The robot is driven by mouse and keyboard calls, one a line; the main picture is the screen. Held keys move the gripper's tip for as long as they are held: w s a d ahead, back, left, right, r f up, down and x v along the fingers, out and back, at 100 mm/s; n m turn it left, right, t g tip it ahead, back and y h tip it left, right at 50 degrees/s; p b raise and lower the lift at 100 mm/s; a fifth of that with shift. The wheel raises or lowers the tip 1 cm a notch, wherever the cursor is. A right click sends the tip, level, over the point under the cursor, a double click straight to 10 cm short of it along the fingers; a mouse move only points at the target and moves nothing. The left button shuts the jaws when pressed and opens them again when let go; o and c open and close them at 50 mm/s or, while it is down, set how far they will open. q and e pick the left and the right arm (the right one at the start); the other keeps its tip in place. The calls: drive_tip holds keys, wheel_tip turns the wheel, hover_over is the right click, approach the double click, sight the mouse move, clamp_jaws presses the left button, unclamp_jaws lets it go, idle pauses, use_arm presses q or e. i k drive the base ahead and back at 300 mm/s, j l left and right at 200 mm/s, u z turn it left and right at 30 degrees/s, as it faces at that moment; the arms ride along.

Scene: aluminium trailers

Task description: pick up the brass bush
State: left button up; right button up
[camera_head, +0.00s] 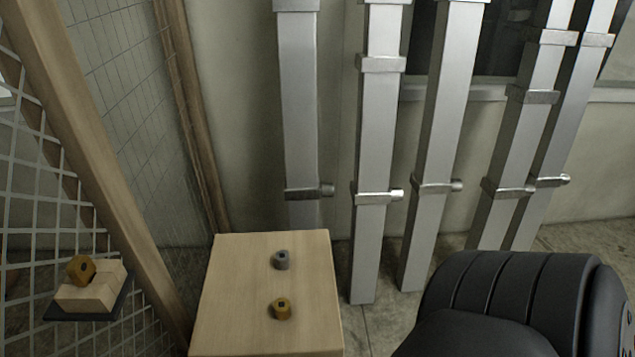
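A brass-coloured bush (281,309) with a dark hole in its top stands on the light wooden top (225,295) at the lower middle. A second brass-coloured piece (80,268) with a hole sits tilted on a pale wooden block (98,292) at the lower left. The frame alone does not tell which one is meant.
A grey bush (281,260) stands behind the brass one on the wooden top. The block rests on a small dark shelf (62,314) by a wire mesh with a wooden post (100,160). Several upright metal posts (375,150) stand behind and to the right.

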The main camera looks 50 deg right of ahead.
sight(282, 310)
drive_tip(key=z, duration=1.1)
drive_tip(key=l+u, duration=0.2)
drive_tip(key=l, duration=0.15)
drive_tip(key=k+l+u, duration=0.2)
drive_tip(key=l, duration=0.15)
